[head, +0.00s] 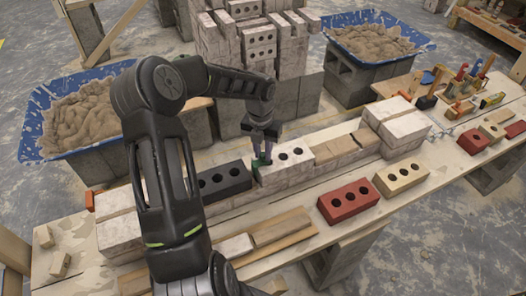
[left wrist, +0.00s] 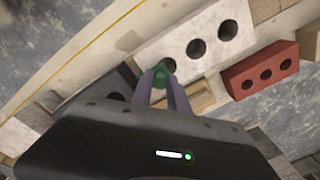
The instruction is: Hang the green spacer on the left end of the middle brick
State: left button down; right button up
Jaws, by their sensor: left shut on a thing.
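The white middle brick (head: 296,167) with three holes lies on the low brick wall, between the dark brick (head: 224,182) and some wooden pieces. My left gripper (head: 261,158) points down at its left end. It is shut on the green spacer (head: 256,164), which is mostly hidden by the fingers. In the left wrist view the green spacer (left wrist: 160,76) is between the fingertips, beside the left end of the white brick (left wrist: 204,38) near its first hole. I cannot tell whether it touches or hangs on the brick. My right gripper is out of view.
A red brick (head: 348,201) and a cream brick (head: 401,178) lie on the plank in front. Blue mortar tubs (head: 38,128) stand behind at left and right (head: 425,45). Tools stand at the right, and stacked bricks (head: 262,42) rise behind my gripper.

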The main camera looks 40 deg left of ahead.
pick_arm(q)
jog(key=shift+f, duration=0.35)
jog(key=c, duration=1.2)
grip_release()
jog(key=shift+r, duration=0.1)
notch_tip(320, 180, up, 8)
jog(key=shift+a+f+b, duration=0.15)
jog(key=shift+b, duration=0.35)
